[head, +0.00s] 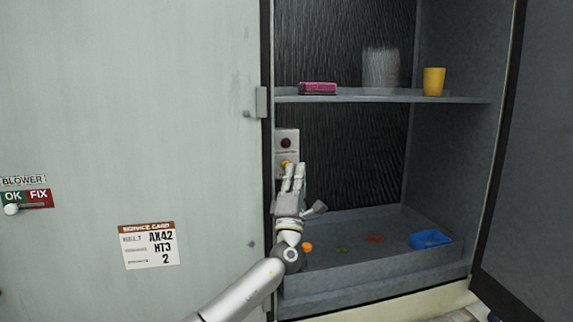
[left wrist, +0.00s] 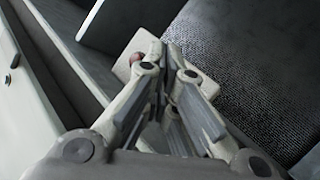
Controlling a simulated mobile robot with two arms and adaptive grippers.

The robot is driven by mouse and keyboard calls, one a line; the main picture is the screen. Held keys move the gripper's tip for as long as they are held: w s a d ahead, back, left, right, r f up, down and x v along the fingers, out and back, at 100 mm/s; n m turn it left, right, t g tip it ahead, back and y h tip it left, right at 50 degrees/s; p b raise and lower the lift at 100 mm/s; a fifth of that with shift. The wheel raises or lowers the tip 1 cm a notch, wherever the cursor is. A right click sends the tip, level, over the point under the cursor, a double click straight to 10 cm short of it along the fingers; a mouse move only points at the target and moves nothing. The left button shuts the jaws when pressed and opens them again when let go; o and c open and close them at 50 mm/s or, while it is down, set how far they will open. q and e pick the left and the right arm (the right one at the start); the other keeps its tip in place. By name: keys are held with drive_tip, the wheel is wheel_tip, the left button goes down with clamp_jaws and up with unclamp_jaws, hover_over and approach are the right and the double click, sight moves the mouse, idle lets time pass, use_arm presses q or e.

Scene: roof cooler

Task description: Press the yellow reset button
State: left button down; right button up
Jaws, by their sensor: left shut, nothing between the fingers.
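The yellow reset button (head: 285,163) shows as a small yellow patch on a pale panel (head: 287,132) inside the open cabinet, at its left side. A dark red round light or button (head: 286,143) sits above it. My left gripper (head: 295,168) is shut and empty, its fingertips up beside and partly over the yellow button. I cannot tell whether they touch it. In the left wrist view the shut fingertips (left wrist: 164,50) lie over the panel (left wrist: 140,42); the red round part (left wrist: 136,59) shows beside them and the yellow button is hidden. My right gripper is not in view.
A shelf (head: 450,99) above holds a pink block (head: 318,88) and a yellow cup (head: 433,81). The tray (head: 380,277) below holds a blue container (head: 430,239) and an orange ball (head: 307,248). The cabinet's left edge (head: 267,190) is close to my arm.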

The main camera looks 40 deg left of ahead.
use_arm(q)
drive_tip(key=s+d+p, duration=0.2)
drive_tip(key=d, duration=0.1)
drive_tip(key=shift+s+d+r, duration=0.1)
drive_tip(key=shift+s, duration=0.3)
idle(0.3)
